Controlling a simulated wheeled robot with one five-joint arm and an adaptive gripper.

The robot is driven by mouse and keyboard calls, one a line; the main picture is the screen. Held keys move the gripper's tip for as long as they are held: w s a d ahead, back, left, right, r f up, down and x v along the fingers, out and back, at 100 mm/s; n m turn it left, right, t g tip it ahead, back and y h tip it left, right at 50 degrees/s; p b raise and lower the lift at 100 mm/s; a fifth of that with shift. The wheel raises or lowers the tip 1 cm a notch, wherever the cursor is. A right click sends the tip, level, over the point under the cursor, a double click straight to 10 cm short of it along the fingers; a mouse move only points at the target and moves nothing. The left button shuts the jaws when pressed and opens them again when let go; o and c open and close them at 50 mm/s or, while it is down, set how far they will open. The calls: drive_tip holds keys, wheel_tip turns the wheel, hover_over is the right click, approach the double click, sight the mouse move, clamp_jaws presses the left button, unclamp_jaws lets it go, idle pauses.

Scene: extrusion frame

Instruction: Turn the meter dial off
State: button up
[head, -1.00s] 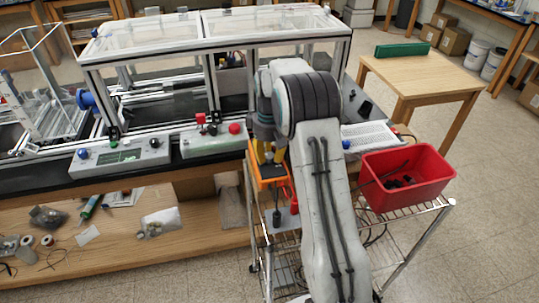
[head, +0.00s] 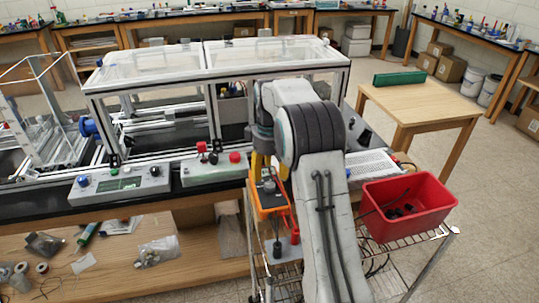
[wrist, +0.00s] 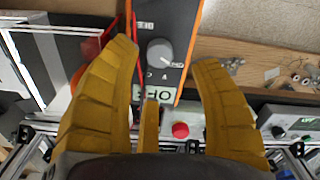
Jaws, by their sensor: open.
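The meter (head: 272,200) has an orange case with a dark face and stands on the wire cart, partly behind my gripper and arm in the head view. In the wrist view the meter (wrist: 198,25) shows its round grey dial (wrist: 160,52) with a light pointer mark toward the right. A pale panel with dark letters, partly covered, lies below the dial. My gripper (wrist: 165,54) is open, with yellow fingers on either side of the dial and a third yellow piece below it. My gripper (head: 267,165) is above the meter in the head view; contact cannot be told.
A red bin (head: 405,199) sits on the cart at the right. A red lead runs beside the meter. A wooden table (head: 425,75) stands behind.

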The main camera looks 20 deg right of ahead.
wheel_tip(320, 180, up, 6)
drive_tip(key=shift+r, duration=0.25)
idle(0.7)
wheel_tip(320, 180, down, 6)
drive_tip(key=m, duration=0.3)
drive_tip(key=shift+f, duration=0.15)
drive_tip(key=m, duration=0.1)
hover_over(275, 209)
wheel_tip(275, 209, down, 2)
drive_tip(key=shift+w+f, duration=0.1)
drive_tip(key=shift+w, duration=0.05)
drive_tip(key=s+a+r+t, duration=0.15)
drive_tip(key=s+a, duration=0.25)
drive_tip(key=s, duration=0.7)
drive_tip(key=s+a+r+g, duration=0.1)
drive_tip(key=s+a+r, duration=0.2)
drive_tip(key=s, duration=0.8)
drive_tip(key=r+t, duration=0.1)
drive_tip(key=s+a+r+n+t, duration=0.1)
drive_tip(key=r, duration=0.1)
drive_tip(key=a+r+n+t, duration=0.1)
drive_tip(key=r+t, duration=0.1)
drive_tip(key=shift+s+r, duration=0.15)
